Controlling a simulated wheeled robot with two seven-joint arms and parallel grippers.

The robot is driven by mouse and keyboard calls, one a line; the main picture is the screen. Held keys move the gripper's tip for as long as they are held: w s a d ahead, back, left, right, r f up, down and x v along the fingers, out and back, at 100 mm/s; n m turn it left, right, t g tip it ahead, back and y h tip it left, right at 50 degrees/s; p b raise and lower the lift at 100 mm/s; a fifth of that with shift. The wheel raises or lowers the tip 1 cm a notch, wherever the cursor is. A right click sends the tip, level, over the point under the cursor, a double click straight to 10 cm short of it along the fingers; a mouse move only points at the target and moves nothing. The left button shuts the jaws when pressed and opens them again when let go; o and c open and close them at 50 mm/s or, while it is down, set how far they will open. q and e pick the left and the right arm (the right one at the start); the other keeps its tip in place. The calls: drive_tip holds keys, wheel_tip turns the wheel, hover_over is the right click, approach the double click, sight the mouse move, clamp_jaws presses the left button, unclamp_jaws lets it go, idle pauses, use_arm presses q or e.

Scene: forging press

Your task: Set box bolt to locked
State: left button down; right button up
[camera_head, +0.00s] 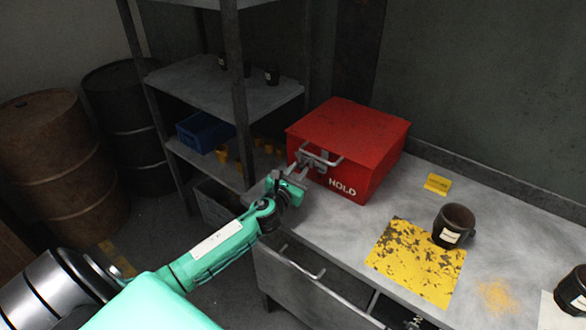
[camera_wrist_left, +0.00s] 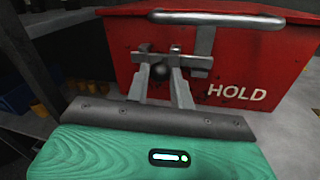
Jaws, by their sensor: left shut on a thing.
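The red box (camera_head: 352,143) marked HOLD stands on the grey workbench, its lid closed. It also fills the back of the left wrist view (camera_wrist_left: 262,65). Its front carries a grey bar handle (camera_wrist_left: 215,19) and, below that, the bolt, whose round dark knob (camera_wrist_left: 160,70) shows between my fingers. My left gripper (camera_head: 298,167) is at the box's front face; in the left wrist view my left gripper (camera_wrist_left: 162,72) is shut on the bolt knob. The fingers hide part of the bolt, so I cannot tell its position. My right gripper is not in view.
A shelf rack (camera_head: 240,100) stands behind my left arm, with barrels (camera_head: 50,165) at far left.

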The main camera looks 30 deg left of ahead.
use_arm(q)
drive_tip(key=shift+d, duration=0.2)
drive_tip(key=c, duration=1.4)
unclamp_jaws()
drive_tip(key=shift+o, duration=1)
drive_tip(key=shift+d, duration=0.15)
drive_tip(key=shift+s, duration=0.55)
drive_tip(key=s, duration=0.3)
drive_tip(key=s+d+b, duration=0.1)
drive_tip(key=s, duration=0.3)
drive_tip(key=s+b, duration=0.1)
drive_tip(key=s, duration=0.3)
drive_tip(key=shift+s+d+f, duration=0.1)
drive_tip(key=shift+d, duration=0.1)
drive_tip(key=shift+s, duration=0.7)
